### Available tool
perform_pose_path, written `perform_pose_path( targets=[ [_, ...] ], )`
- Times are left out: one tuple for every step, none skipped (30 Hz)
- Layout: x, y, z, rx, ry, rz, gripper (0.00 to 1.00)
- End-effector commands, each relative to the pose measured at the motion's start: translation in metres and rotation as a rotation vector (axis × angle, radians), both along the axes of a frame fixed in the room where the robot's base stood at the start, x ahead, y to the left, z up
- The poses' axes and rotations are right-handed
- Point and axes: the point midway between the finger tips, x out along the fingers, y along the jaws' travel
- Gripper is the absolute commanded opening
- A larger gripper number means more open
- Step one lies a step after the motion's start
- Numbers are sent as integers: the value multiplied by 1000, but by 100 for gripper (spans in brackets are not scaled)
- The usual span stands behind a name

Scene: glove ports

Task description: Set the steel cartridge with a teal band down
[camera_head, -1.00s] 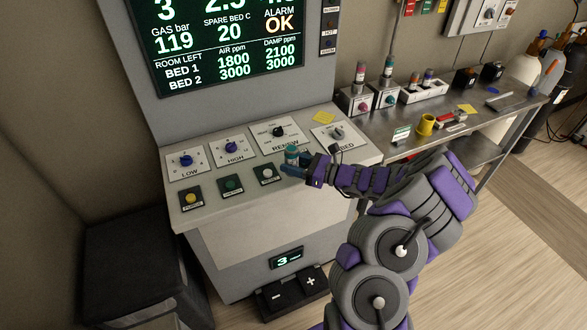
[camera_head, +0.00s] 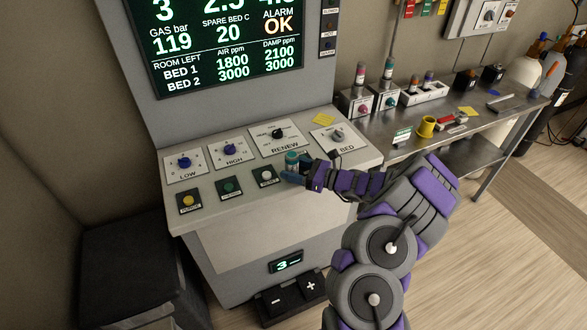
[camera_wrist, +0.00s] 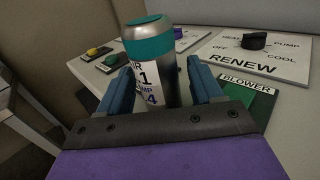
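Whether the base touches the console is hidden.
A yellow note (camera_head: 324,119) lies behind. A steel bench (camera_head: 465,133) with a yellow cup (camera_head: 426,127) stands right.

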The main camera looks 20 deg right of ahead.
Motion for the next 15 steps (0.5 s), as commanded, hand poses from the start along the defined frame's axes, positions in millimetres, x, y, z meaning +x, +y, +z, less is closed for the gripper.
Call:
perform_pose_path(
  targets=[
    [0, 0, 0, 0, 0, 0, 70],
    [0, 0, 0, 0, 0, 0, 73],
    [0, 0, 0, 0, 0, 0, 74],
    [0, 0, 0, 0, 0, 0, 74],
    [0, 0, 0, 0, 0, 0, 74],
    [0, 0, 0, 0, 0, 0, 74],
    [0, 0, 0, -1, 1, -1, 74],
    [0, 0, 0, -1, 0, 0, 74],
    [0, 0, 0, -1, 0, -1, 74],
    [-1, -1, 0, -1, 0, -1, 74],
    [-2, -2, 0, -1, 0, -1, 74],
    [-3, -4, 1, -1, 0, -2, 74],
    [-5, -6, 1, -1, -1, -3, 74],
    [-7, -9, 1, -1, 0, -4, 74],
    [-11, -13, 1, -1, 0, -4, 74]
  ],
)
